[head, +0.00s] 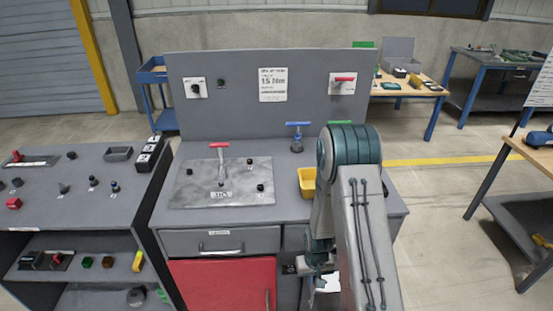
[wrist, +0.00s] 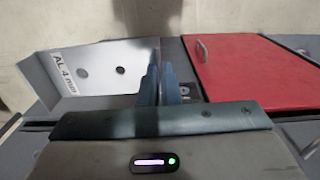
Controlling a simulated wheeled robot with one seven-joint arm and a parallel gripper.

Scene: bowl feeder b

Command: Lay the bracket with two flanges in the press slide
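My gripper (wrist: 160,78) shows in the wrist view as two blue-grey fingers close together; whether they are fully shut or hold something thin is unclear. In the head view my gripper (head: 318,268) hangs low before the bench front, partly hidden by my arm. Just left of the fingers in the wrist view is a pale metal tray-like piece (wrist: 103,85) with two dark round spots and a label reading "AL 4 mm". I cannot tell whether it is the bracket. A plate with a red-handled lever (head: 220,165) lies on the bench top; I cannot pick out the press slide.
The red door (head: 215,285) is below the drawer (head: 215,242) and also shows in the wrist view (wrist: 245,75). A yellow bin (head: 307,181) and a blue-handled tool (head: 297,136) stand on the bench. A side bench (head: 95,170) with small parts is at left.

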